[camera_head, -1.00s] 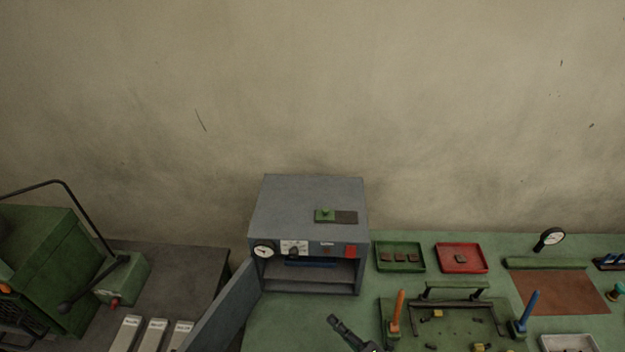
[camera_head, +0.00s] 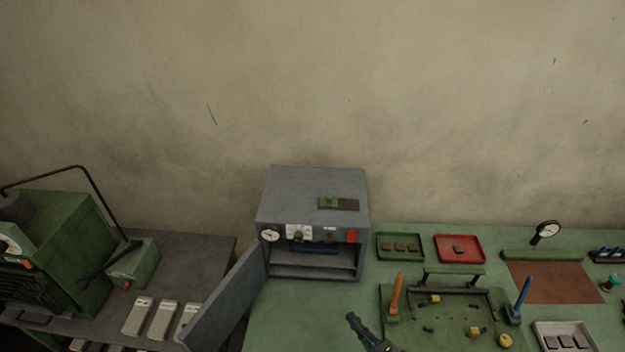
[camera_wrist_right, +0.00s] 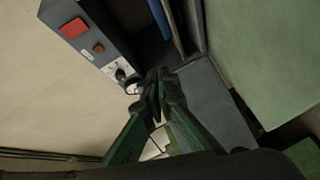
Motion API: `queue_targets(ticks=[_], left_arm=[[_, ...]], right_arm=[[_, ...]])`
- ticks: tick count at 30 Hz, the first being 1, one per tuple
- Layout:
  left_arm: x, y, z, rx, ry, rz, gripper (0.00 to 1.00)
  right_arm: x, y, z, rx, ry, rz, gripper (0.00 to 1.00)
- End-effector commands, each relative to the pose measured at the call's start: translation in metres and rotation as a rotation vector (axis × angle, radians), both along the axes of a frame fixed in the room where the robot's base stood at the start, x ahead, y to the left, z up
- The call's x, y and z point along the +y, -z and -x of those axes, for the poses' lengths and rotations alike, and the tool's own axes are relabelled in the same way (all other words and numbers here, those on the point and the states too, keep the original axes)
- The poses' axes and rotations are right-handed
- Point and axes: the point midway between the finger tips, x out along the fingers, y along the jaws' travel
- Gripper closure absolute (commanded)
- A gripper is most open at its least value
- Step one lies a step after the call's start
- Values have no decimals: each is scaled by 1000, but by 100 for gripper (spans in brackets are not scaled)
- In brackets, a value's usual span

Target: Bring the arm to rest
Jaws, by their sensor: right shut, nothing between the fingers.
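My right gripper (camera_head: 354,319) shows at the bottom middle of the head view, in front of the grey oven and above the green bench (camera_head: 287,321). Its fingers are together with nothing between them. In the right wrist view the closed fingertips (camera_wrist_right: 158,84) show in front of the oven's control panel and door, apart from them as far as I can tell. The grey oven (camera_head: 318,194) stands with its door (camera_head: 226,302) swung open to the left. My left gripper is not in view.
A green tray (camera_head: 400,258) and a red tray (camera_head: 460,260) hold small dark pieces. A green fixture (camera_head: 400,333) with orange and blue handles stands at the right front. A green machine (camera_head: 88,245) with a lever is at the left. Bare bench lies left of my gripper.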

Motion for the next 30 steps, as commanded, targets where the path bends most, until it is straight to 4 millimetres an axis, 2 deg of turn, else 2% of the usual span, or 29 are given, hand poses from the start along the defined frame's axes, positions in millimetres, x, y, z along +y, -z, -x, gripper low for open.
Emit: queue_targets(ticks=[6, 8, 11, 15, 18, 22, 30], left_arm=[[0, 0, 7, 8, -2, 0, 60], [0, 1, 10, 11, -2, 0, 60], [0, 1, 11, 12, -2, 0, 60], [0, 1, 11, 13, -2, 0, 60], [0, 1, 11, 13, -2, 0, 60], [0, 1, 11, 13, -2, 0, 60], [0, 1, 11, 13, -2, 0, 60]], right_arm=[[-45, 9, -2, 205, 190, -113, 100], [-62, 14, 2, 283, 263, -159, 100], [-99, 23, 17, 441, 422, -261, 100], [-151, 38, 60, 679, 681, -430, 100], [-176, 45, 94, 811, 835, -527, 100], [-196, 49, 131, 926, 983, -615, 100], [-217, 49, 195, 1085, 1207, -735, 100]])
